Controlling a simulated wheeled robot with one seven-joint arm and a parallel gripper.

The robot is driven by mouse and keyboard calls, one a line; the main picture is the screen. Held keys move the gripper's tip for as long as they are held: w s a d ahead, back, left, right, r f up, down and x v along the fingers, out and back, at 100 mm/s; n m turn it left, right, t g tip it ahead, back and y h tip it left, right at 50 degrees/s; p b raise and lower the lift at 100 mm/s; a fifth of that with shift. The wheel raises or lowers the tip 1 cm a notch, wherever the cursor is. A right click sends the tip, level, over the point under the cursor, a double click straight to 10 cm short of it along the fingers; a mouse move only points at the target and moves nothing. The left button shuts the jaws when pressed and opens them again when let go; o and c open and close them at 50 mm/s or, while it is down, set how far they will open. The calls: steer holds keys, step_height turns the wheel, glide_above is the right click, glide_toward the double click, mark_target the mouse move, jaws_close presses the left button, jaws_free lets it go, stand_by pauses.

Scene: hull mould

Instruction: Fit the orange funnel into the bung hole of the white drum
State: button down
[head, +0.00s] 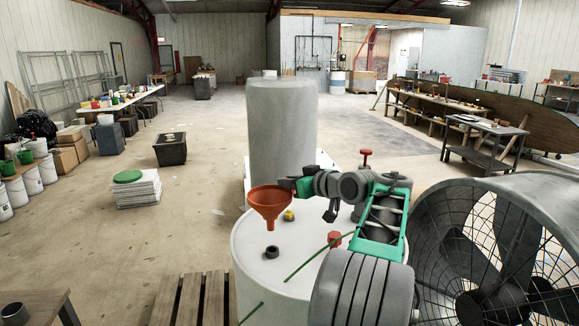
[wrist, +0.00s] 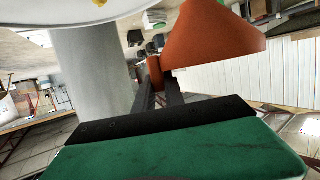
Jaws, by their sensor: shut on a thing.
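The orange funnel (head: 267,204) is upright above the white drum (head: 257,285) in the head view, its spout pointing down. My gripper (head: 288,184) is shut on the funnel's rim side and holds it from the right. The dark ring of the bung hole (head: 272,252) is on the drum top, just below the spout tip, with a gap seeming to show between them. In the wrist view the funnel (wrist: 212,40) fills the upper right beyond my gripper (wrist: 160,80), and part of the white drum top (wrist: 60,12) shows at the upper left.
A tall grey cylinder (head: 281,130) stands behind. A large fan (head: 500,250) is close on the right, a wooden pallet (head: 190,300) at lower left.

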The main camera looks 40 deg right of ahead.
stand_by(0.3)
steer(key=shift+s+f+b, duration=0.1)
steer(key=shift+s+b, duration=0.1)
steer(key=shift+b, duration=0.15)
steer(key=shift+f+b, duration=0.3)
steer(key=shift+f, duration=0.05)
step_height(320, 180, down, 5)
steer(key=b, duration=0.4)
steer(key=shift+f+b, duration=0.15)
steer(key=shift+b, duration=0.4)
stand_by(1.0)
steer(key=shift+f, duration=0.3)
steer(key=shift+f+b, duration=2)
steer(key=shift+f, duration=0.1)
steer(key=c, duration=1.3)
jaws_free()
steer(key=shift+c, duration=0.2)
